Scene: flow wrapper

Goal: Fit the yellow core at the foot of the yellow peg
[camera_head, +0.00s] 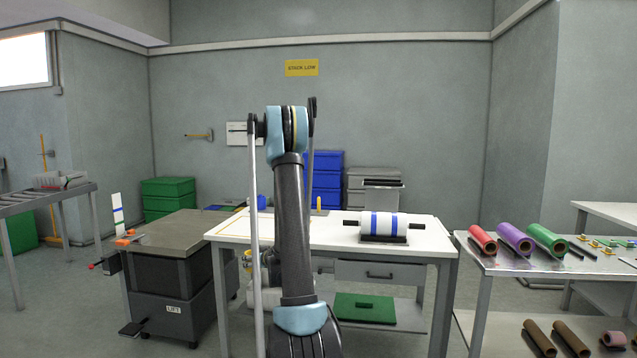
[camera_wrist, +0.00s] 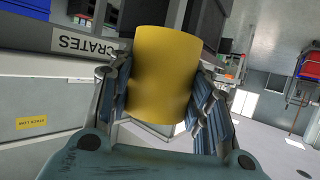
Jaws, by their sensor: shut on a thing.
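The yellow core (camera_wrist: 163,70), a smooth cylinder, is between the fingers of my gripper (camera_wrist: 160,98) in the wrist view. The gripper is shut on it, with one finger against each side. The core's lower end is close to the palm. In the head view my own arm hides the gripper. A short upright yellow piece (camera_head: 319,204) stands at the back of the white table, just right of my arm; I cannot tell whether it is the yellow peg. No peg shows near the core in the wrist view.
A white roll with blue bands (camera_head: 384,225) lies on a dark stand on the white table (camera_head: 345,252). A dark lift table (camera_head: 180,240) adjoins on the left. Coloured rolls (camera_head: 515,238) lie on the right bench. Blue crates (camera_head: 326,180) stand behind. A crates label (camera_wrist: 84,44) shows in the wrist view.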

